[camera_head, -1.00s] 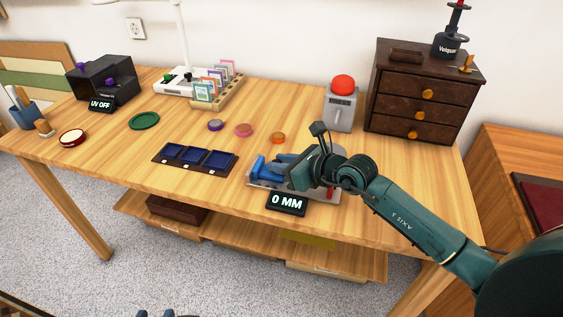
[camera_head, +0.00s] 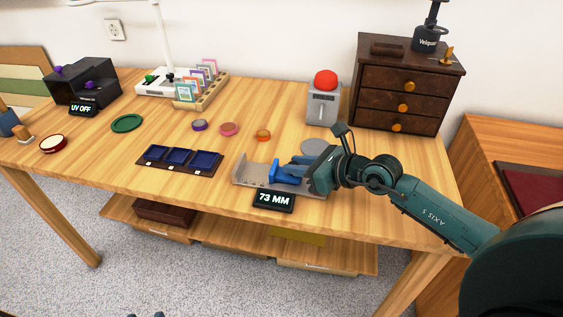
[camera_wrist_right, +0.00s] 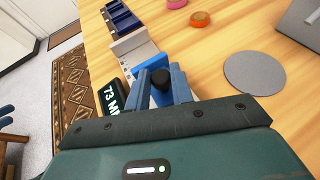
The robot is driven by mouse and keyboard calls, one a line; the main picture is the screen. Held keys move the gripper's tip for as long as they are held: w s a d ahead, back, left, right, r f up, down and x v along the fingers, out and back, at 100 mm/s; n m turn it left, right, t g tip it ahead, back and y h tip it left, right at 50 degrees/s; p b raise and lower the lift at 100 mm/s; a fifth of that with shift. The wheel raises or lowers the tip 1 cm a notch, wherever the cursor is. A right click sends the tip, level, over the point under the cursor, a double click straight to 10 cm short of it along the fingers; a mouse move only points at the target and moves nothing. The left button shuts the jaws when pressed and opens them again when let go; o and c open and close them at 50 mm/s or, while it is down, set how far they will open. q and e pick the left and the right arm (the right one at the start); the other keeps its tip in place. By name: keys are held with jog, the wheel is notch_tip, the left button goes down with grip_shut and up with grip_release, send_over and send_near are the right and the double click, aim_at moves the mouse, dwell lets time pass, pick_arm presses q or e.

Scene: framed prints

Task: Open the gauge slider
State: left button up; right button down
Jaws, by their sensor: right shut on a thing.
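The gauge (camera_head: 249,173) is a grey metal rail on the table's front part, with a black readout (camera_head: 273,201) showing 73 MM. Its blue slider (camera_head: 274,171) stands away from the rail's left end, and also shows in the right wrist view (camera_wrist_right: 148,69). My right gripper (camera_head: 286,172) has its blue fingers around the slider's black knob (camera_wrist_right: 160,78) and is shut on it. The fingers hide part of the rail.
A dark tray with blue compartments (camera_head: 180,173) lies left of the gauge. A grey disc (camera_head: 315,147) lies behind my right gripper. A grey box with a red button (camera_head: 325,82) and a dark drawer cabinet (camera_head: 404,85) stand behind. The table's front edge is close to the readout.

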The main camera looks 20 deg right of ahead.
pick_arm(q)
jog(key=shift+s, duration=0.1)
jog(key=shift+s+f, duration=0.1)
jog(key=shift+f, duration=0.05)
pick_arm(e)
jog(key=c, duration=1.2)
grip_release()
pick_arm(q)
jog(key=shift+a, duration=0.1)
pick_arm(e)
jog(key=shift+s, duration=0.1)
jog(key=v, duration=1)
jog(key=shift+s+d+p, duration=0.2)
jog(key=shift+s+p, duration=0.05)
jog(key=shift+p, duration=0.1)
pick_arm(q)
jog(key=shift+d+g, duration=0.25)
jog(key=shift+g, duration=0.05)
pick_arm(e)
jog(key=shift+v, duration=1.25)
pick_arm(q)
jog(key=shift+w, duration=0.2)
pick_arm(e)
jog(key=shift+w, duration=0.1)
pick_arm(q)
jog(key=shift+f, duration=0.1)
